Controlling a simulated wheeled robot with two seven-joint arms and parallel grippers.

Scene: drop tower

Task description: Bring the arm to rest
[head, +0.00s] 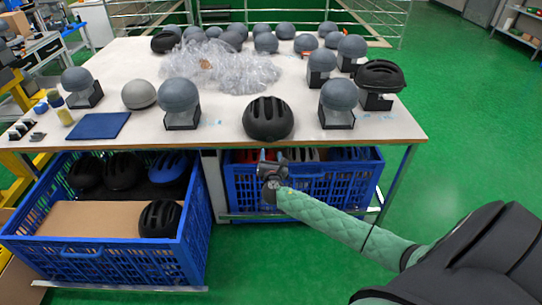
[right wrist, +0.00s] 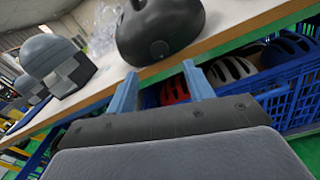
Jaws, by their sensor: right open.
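My right gripper (head: 270,160) is in front of the table's front edge, just below a black helmet (head: 268,118) that sits on the table top. In the right wrist view its two blue fingers (right wrist: 163,92) stand apart with nothing between them. The black helmet (right wrist: 160,30) shows just beyond the fingertips there, and I cannot tell whether they touch it. My right arm (head: 345,226) reaches in from the lower right, in a pale green quilted sleeve. My left gripper is not in view.
Green floor (head: 460,130) is clear at right.

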